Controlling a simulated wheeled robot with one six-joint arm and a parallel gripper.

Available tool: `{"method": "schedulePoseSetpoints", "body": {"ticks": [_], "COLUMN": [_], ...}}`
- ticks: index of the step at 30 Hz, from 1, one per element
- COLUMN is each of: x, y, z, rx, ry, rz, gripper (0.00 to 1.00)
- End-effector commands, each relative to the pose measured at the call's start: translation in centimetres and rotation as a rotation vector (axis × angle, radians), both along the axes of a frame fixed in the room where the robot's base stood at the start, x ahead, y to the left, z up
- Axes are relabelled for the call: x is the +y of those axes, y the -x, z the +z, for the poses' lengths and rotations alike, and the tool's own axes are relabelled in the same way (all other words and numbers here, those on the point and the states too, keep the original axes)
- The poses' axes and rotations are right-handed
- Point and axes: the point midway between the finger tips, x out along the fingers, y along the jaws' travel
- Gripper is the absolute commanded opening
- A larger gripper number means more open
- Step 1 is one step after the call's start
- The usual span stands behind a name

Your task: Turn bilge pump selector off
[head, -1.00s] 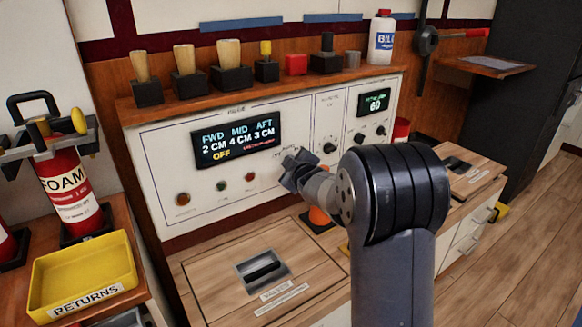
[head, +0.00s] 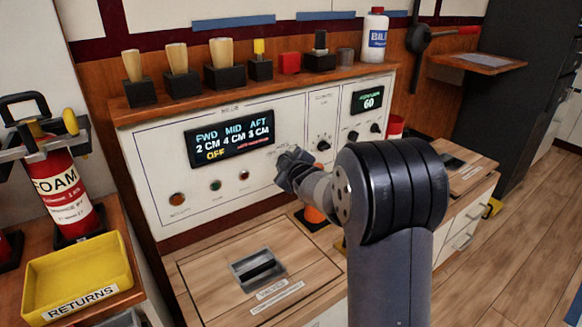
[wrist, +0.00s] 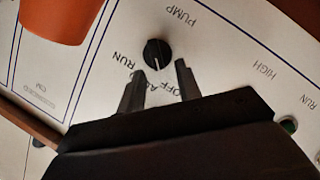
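The pump selector is a black round knob (wrist: 157,54) on the white panel in the wrist view, below the word PUMP. Its white pointer line points down in that view, toward the lettering that reads OFF. My gripper (wrist: 160,86) is open, its two dark fingers apart with nothing between them. The fingertips are just short of the knob in that view; I see no contact. In the head view my gripper (head: 285,160) is at the panel's face and covers the selector. The bilge display (head: 229,138) shows FWD 2, MID 4, AFT 3 CM and a yellow OFF.
An orange object (wrist: 62,15) is beside the knob in the wrist view. Other knobs (head: 323,145) sit right of my gripper. A wooden hatch top (head: 225,290) lies below the panel.

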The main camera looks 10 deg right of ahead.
Motion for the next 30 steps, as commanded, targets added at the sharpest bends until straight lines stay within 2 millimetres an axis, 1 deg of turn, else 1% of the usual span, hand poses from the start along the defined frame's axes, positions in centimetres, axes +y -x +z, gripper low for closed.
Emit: {"method": "schedulePoseSetpoints", "body": {"ticks": [9,15,21,30], "x": [-0.6,-0.9,-1.0,-1.0], "y": [5.4,8.2,9.4,9.4], "z": [1.8,2.5,2.6,2.5], "rx": [0.001,0.001,0.002,0.001], "ry": [-0.001,0.000,0.000,0.000], "rz": [-0.001,-0.001,-0.001,0.000], "gripper": [0.33,0.33,0.33,0.33]}}
